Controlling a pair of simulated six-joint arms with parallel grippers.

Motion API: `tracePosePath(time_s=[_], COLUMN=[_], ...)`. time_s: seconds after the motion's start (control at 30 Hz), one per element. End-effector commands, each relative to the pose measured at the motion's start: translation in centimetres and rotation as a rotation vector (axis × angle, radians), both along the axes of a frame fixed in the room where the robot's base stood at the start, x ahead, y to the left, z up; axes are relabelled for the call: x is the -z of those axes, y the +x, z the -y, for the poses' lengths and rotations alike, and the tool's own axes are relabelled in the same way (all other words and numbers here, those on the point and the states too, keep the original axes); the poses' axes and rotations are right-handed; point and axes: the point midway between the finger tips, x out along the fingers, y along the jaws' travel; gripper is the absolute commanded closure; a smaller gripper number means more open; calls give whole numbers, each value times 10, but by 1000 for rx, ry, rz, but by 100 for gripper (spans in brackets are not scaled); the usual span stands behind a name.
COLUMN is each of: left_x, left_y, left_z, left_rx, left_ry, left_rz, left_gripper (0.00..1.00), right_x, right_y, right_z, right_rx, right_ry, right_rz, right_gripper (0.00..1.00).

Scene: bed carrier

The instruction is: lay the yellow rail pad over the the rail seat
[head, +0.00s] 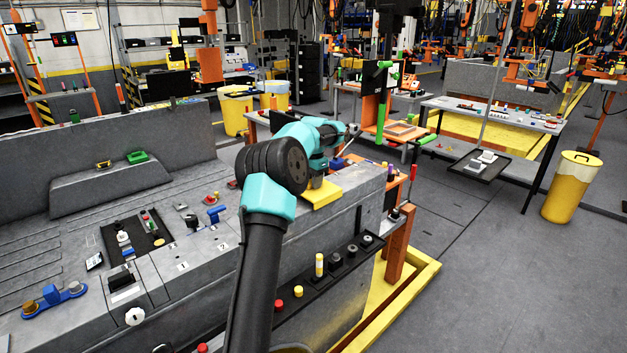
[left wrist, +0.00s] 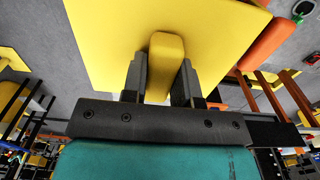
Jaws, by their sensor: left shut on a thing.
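The yellow rail pad (head: 322,195) is a flat plate with a raised block on top. It shows at the right end of the grey machine bed (head: 345,215). My left gripper (head: 317,181) is above it. In the left wrist view the fingers (left wrist: 161,80) are shut on the raised block, and the pad's plate (left wrist: 105,40) spreads out beyond them. I cannot tell whether the pad touches the bed or hangs above it. I cannot make out the rail seat; the pad and my arm hide part of the bed. My right gripper is not in view.
A black tray (head: 147,232) with small parts lies on the bed, with a blue part (head: 216,214) to its right. A narrow black shelf (head: 325,278) with knobs runs along the bed's front. An orange bench (head: 393,187) stands beyond the bed's right end.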

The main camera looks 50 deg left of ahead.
Motion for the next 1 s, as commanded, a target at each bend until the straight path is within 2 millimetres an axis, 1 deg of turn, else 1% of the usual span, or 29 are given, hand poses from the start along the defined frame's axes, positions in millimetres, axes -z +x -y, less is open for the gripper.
tracePosePath(time_s=[0.83,0.87,1.0], left_x=[16,16,16], left_y=[0,0,0], left_z=[0,0,0], left_rx=[0,0,0], left_ry=[0,0,0], left_rz=[0,0,0], left_gripper=[98,70,56], right_x=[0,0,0], right_y=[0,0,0], right_z=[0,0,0], right_rx=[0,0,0], right_ry=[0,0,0], right_rz=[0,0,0], right_gripper=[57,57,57])
